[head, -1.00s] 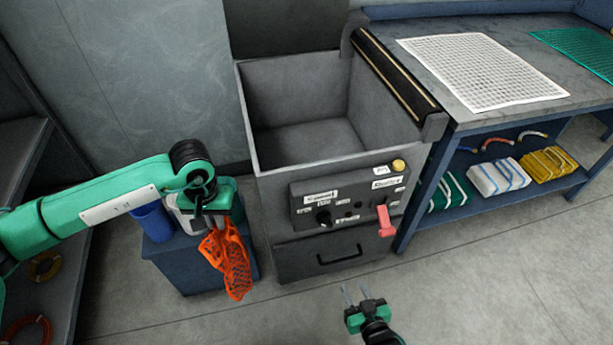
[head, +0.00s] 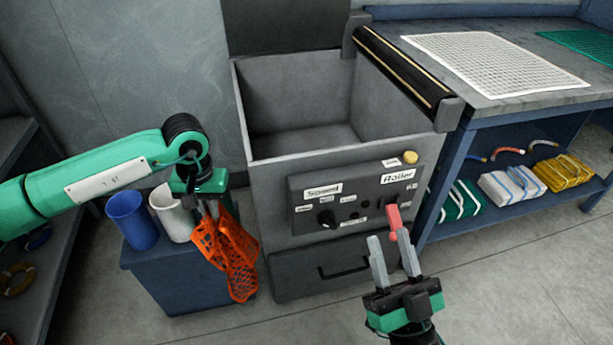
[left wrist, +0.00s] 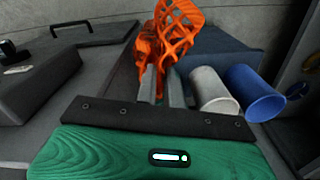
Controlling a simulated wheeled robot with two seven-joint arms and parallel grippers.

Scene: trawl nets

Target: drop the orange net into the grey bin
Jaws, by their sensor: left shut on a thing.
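The orange net (head: 228,255) hangs from my left gripper (head: 211,211), which is shut on its upper part. In the left wrist view the net (left wrist: 177,32) sticks out beyond the fingers (left wrist: 164,90). A pale grey bin (head: 172,215) stands upright on a blue cabinet, just left of my left gripper. It also shows in the left wrist view (left wrist: 209,88), to the right of the fingers. The net is outside this bin. My right gripper (head: 388,237) is open, its fingertips close to a red lever (head: 393,217); contact cannot be told.
A blue bin (head: 132,221) stands beside the grey bin on the blue cabinet (head: 185,278). A large grey machine (head: 265,190) with an open, empty box and a control panel stands in the middle. A workbench (head: 510,95) with flat nets is at the right.

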